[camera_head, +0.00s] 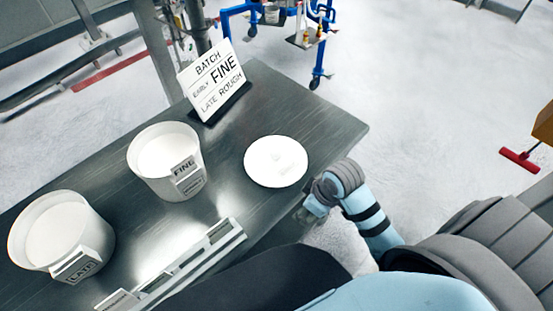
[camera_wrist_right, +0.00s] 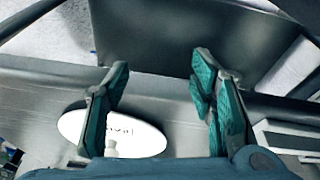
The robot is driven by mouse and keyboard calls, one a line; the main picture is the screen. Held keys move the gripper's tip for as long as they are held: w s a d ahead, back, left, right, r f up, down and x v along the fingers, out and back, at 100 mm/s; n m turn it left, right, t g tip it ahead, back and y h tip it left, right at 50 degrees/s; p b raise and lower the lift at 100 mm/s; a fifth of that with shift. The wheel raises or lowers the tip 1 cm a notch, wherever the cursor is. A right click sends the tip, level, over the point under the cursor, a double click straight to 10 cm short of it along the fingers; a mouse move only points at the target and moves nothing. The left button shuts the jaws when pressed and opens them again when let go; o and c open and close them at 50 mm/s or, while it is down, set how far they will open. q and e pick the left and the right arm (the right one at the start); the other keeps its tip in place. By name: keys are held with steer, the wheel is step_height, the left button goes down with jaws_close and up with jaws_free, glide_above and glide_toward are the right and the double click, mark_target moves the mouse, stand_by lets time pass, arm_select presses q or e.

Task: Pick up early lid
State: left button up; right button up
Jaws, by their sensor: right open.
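A flat round white lid (camera_head: 276,162) lies on the steel table near its right end. Faint marks and a small knob show on it, but I cannot read its label. In the right wrist view the lid (camera_wrist_right: 140,138) appears low and left, partly covered by one finger. My right gripper (camera_wrist_right: 163,72) is open with nothing between its fingers. In the head view my right arm reaches the table's front edge, right of and below the lid; its fingers are mostly hidden there. My left gripper is not in view.
A white tub labelled FINE (camera_head: 165,152) and another labelled LATE (camera_head: 58,232) stand left of the lid. A sign (camera_head: 211,80) reading BATCH, EARLY FINE, LATE ROUGH stands behind. A pale labelled rack (camera_head: 190,262) lies along the front edge. The table around the lid is clear.

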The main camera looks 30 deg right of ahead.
mark_target(277, 153)
steer(key=w+d+r+n, duration=0.1)
steer(key=w+r, duration=0.1)
steer(key=w, duration=0.1)
steer(key=w+d+r+n+y, duration=0.1)
steer(key=w+r, duration=0.1)
steer(key=w, duration=0.1)
steer(key=w+r+n, duration=0.1)
steer(key=w+r, duration=0.1)
steer(key=w, duration=0.2)
steer(key=shift+w+d+n+g+y, duration=0.1)
steer(key=shift+d+n+g+y, duration=0.2)
steer(key=shift+d+n, duration=0.1)
steer(key=w+d+r+n+y, duration=0.25)
steer(key=w+r, duration=0.25)
steer(key=r, duration=0.4)
steer(key=shift+n+h, duration=0.35)
steer(key=shift+h, duration=0.1)
steer(key=b+x, duration=0.1)
steer(key=x, duration=0.3)
steer(key=b+x, duration=0.1)
steer(key=x, duration=0.4)
steer(key=b+x, duration=0.1)
steer(key=x, duration=0.3)
steer(key=shift+w+a+f, duration=0.2)
steer(key=shift+w+a, duration=0.2)
steer(key=shift+a, duration=0.05)
jaws_close()
